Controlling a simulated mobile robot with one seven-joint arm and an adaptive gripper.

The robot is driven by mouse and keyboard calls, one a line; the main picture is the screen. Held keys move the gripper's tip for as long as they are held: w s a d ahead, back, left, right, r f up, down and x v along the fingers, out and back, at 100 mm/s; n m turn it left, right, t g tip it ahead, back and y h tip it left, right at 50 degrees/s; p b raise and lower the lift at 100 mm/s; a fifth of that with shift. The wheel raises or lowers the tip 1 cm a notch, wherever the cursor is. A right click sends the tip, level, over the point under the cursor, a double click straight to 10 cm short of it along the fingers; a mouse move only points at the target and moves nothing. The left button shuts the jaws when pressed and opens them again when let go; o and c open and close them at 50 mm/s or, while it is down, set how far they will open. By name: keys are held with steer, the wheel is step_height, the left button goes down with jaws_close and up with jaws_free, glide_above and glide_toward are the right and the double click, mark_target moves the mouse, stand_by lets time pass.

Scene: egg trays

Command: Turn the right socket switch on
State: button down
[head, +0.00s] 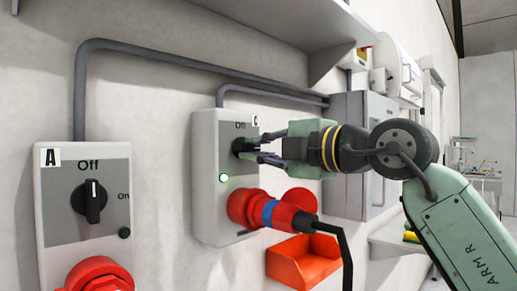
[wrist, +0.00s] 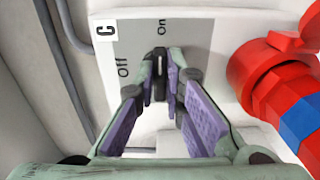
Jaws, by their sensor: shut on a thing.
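The right socket box (head: 206,215), marked C, is on the wall with a grey switch plate and a black rotary knob (head: 239,146). My gripper (head: 257,152) reaches it from the right. In the wrist view, the purple-padded fingers of my gripper (wrist: 161,88) are closed on both sides of the knob (wrist: 159,64). The knob's handle lines up with the "On" mark (wrist: 162,27), with "Off" (wrist: 123,67) to its left. The green light (head: 224,178) on box C is lit. The fingers partly hide the knob.
The left socket box (head: 50,215), marked A, has its knob (head: 92,201) upright at "Off" and a dark indicator (head: 125,233). A red plug (head: 290,217) with a black cable sits in box C's socket, just below my gripper. An orange bin (head: 300,262) is beneath.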

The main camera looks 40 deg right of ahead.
steer(key=c, duration=1.7)
jaws_free()
steer(key=s, duration=0.7)
steer(key=shift+s+d, duration=0.25)
steer(key=shift+d, duration=0.05)
